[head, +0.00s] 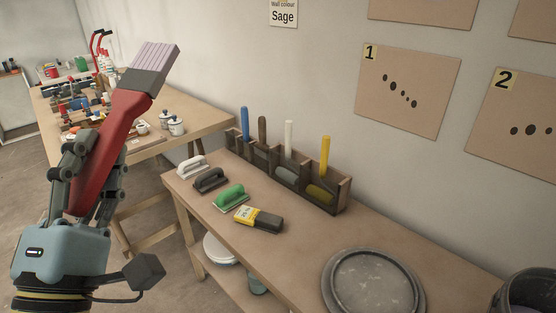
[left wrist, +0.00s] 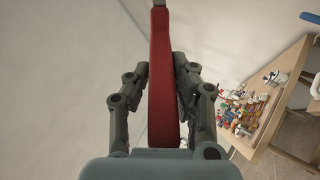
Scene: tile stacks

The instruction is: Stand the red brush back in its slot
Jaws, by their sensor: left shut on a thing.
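My left gripper (head: 95,190) is shut on the red brush (head: 112,140). The brush has a red handle, a dark collar and pale bristles that point up and to the right in the head view. In the left wrist view the red handle (left wrist: 161,75) stands between the two fingers of the left gripper (left wrist: 158,90). The brush is held in the air, apart from the bench. A wooden slotted rack (head: 343,196) stands at the back of the bench with blue, brown, white and yellow handles upright in it. Which slot is empty is not clear. My right gripper is not in view.
The bench (head: 300,255) bears a white float (head: 192,166), a dark float (head: 211,179), a green float (head: 231,197), a yellow-and-black block (head: 258,219) and a round grey tray (head: 420,297). A dark bucket (head: 528,293) is at right. A cluttered table (head: 205,118) stands behind.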

